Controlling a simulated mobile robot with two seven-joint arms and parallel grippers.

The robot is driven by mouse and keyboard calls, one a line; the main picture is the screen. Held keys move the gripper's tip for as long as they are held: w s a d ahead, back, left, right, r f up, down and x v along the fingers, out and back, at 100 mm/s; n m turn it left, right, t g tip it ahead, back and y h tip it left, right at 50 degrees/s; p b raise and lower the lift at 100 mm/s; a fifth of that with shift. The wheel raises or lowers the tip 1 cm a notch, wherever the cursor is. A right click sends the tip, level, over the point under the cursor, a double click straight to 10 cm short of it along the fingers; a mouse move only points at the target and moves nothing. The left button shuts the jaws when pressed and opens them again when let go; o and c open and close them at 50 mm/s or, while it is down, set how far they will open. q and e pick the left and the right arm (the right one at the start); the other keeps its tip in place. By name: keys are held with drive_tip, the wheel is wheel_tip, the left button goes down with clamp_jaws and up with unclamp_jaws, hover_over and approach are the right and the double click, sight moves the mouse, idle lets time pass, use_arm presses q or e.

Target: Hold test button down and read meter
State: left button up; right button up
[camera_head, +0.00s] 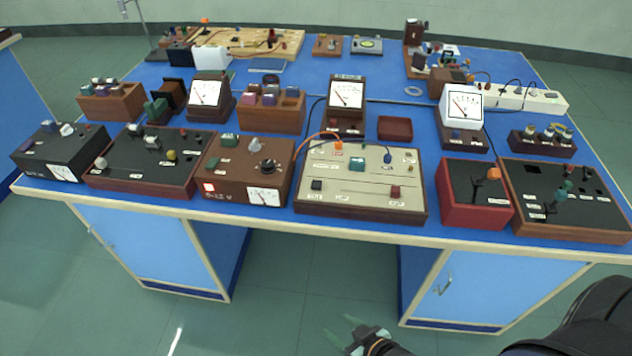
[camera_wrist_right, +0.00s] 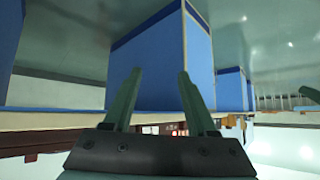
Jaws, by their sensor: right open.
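Three upright meters with white dials stand on the blue bench: a left meter (camera_head: 206,93), a middle meter (camera_head: 346,95) and a right meter (camera_head: 463,103). In front of the middle one lies a beige panel (camera_head: 360,172) with a dark button (camera_head: 317,185), a red-brown button (camera_head: 396,191) and a green block (camera_head: 357,164). Labels are too small to read, so I cannot tell which is the test button. My right gripper (camera_head: 342,328) is open and empty, low in front of the bench. Its two fingers (camera_wrist_right: 160,75) stand apart in the right wrist view. My left gripper is not in view.
A brown power box (camera_head: 250,170) and a red box (camera_head: 474,194) flank the beige panel. A black-topped panel (camera_head: 565,200) sits at the right. The bench's front edge (camera_head: 330,228) lies between my right gripper and the devices. Open floor shows between the blue cabinets.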

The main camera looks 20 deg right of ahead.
clamp_jaws()
idle(0.5)
idle(1.4)
